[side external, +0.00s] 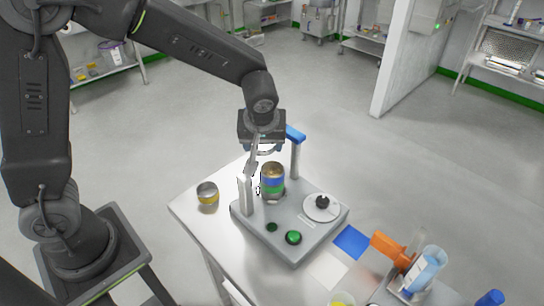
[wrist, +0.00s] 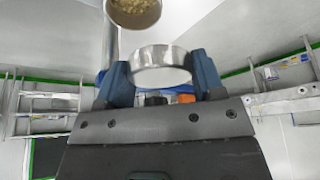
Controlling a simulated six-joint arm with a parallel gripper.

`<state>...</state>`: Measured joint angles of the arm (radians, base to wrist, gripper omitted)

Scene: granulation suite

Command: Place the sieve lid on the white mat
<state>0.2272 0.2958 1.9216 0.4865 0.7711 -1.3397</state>
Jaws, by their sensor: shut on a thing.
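My gripper (side external: 264,146) is above the sieve stack, with its blue fingers also showing in the wrist view (wrist: 162,70). It is shut on a round silver piece, which I take to be the sieve lid (wrist: 160,57); its rim sits between the fingers. In the side view the lid is partly hidden under the gripper. The sieve stack (side external: 272,182) has blue and green bands and stands on a grey base. Its open top shows pale granules in the wrist view (wrist: 133,12). The white mat (side external: 328,270) lies bare at the table's front, beside a blue mat (side external: 351,241).
The grey base (side external: 265,235) carries an upright post with a blue top (side external: 295,133), a green button (side external: 293,238) and a white disc with a black knob (side external: 322,205). An orange item (side external: 389,247) and clear containers stand right of the mats.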

